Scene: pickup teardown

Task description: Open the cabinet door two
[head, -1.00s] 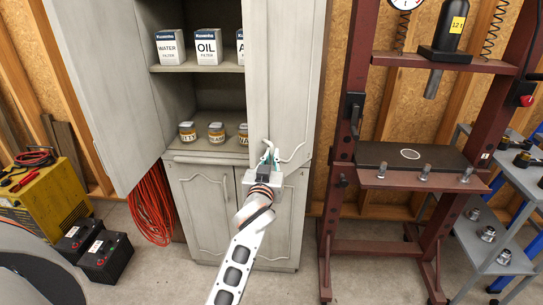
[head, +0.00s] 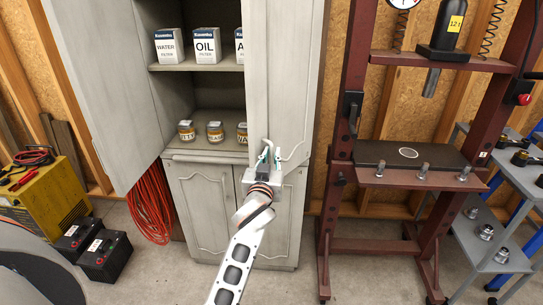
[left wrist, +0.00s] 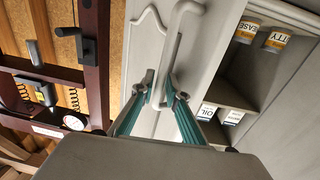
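The grey cabinet's left door (head: 95,80) stands wide open. Its right upper door (head: 283,75) covers the right part of the shelves and looks shut or nearly so. A curved bar handle (left wrist: 181,35) is on the door in the left wrist view. My left gripper (head: 272,153) is at the lower part of the right door, by the handle. In the left wrist view its teal fingers (left wrist: 159,84) stand apart, on either side of the handle's lower end; firm contact is not clear. My right gripper is in neither view.
Filter boxes (head: 206,46) and small jars (head: 215,132) stand on the shelves. A dark red press frame (head: 345,130) stands close on the right. A yellow machine (head: 50,195) and black batteries (head: 106,256) are on the floor at left. The floor before the cabinet is clear.

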